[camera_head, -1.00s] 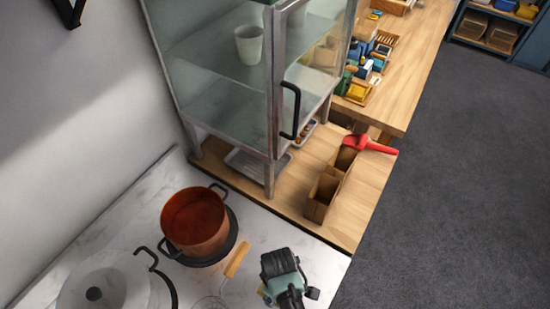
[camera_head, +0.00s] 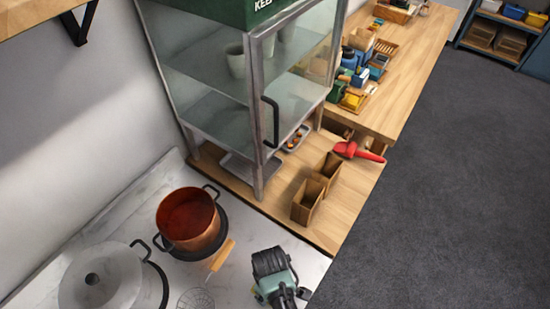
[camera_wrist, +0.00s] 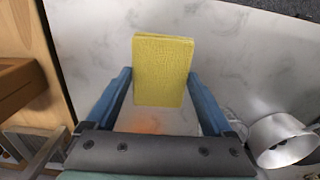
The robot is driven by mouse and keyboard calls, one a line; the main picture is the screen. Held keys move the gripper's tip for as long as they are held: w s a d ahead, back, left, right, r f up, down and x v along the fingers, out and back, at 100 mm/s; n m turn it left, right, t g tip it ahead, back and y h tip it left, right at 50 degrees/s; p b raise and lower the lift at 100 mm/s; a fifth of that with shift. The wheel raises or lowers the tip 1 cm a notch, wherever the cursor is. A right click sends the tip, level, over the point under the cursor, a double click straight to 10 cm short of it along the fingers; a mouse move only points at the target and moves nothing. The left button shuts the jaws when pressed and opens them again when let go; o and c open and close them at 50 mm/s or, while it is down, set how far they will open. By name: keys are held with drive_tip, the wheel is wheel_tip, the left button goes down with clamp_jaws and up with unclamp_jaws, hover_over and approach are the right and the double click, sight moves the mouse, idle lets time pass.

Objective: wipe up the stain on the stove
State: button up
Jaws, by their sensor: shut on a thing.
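My gripper (camera_wrist: 160,80) is shut on a yellow sponge (camera_wrist: 163,62), held between its two blue fingers over the white marbled stove top (camera_wrist: 100,25). An orange stain (camera_wrist: 150,124) shows on that surface in the wrist view, just below the sponge in the picture and between the fingers. I cannot tell whether the sponge touches the surface. In the head view my wrist (camera_head: 273,275) is at the bottom, right of the copper pot.
The copper pot (camera_head: 190,220) and a lidded pale pot (camera_head: 100,278) stand to the left. A glass cabinet (camera_head: 230,110), cardboard boxes (camera_head: 307,202) and a red scoop (camera_head: 358,151) stand on the wooden counter beyond.

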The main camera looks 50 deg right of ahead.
drive_tip(key=shift+r+p, duration=0.75)
drive_tip(key=shift+r, duration=0.45)
